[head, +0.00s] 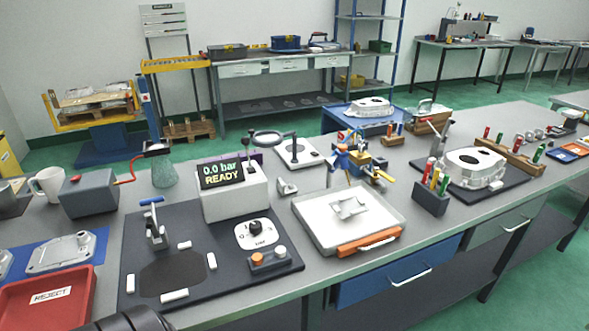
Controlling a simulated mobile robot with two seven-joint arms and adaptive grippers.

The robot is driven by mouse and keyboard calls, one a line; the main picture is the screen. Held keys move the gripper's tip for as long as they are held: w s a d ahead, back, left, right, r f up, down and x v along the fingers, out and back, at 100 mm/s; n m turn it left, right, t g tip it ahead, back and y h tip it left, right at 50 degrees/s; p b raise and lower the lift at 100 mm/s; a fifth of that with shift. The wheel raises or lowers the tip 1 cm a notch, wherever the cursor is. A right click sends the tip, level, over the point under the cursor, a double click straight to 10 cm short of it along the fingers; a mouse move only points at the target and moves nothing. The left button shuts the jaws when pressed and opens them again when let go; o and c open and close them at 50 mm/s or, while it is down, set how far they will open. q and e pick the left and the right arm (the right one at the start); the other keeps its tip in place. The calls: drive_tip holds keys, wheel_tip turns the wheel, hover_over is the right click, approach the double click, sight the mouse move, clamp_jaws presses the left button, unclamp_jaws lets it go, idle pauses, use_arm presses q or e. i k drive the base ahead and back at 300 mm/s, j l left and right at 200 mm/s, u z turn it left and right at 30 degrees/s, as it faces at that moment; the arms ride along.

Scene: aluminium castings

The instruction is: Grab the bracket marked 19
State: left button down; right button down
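A small pale metal bracket (348,207) lies in the white shallow tray (312,222) near the middle of the bench. I cannot read any number on it. A second small metal piece (287,187) sits on the bench behind and left of the tray; no mark is legible on it either. A dark rounded part of my own arm shows at the bottom edge, left of centre. Neither gripper's fingers are visible.
Left of the tray are a dark test mat (215,278) and a pressure display box (232,190). A red REJECT tray (45,300) is at lower left. A pen holder (431,200) stands to the right.

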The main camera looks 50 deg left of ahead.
sight(285, 190)
drive_tip(key=u, duration=1.55)
drive_tip(key=i+l+u, duration=0.15)
drive_tip(key=l, duration=0.4)
drive_tip(key=k, duration=0.1)
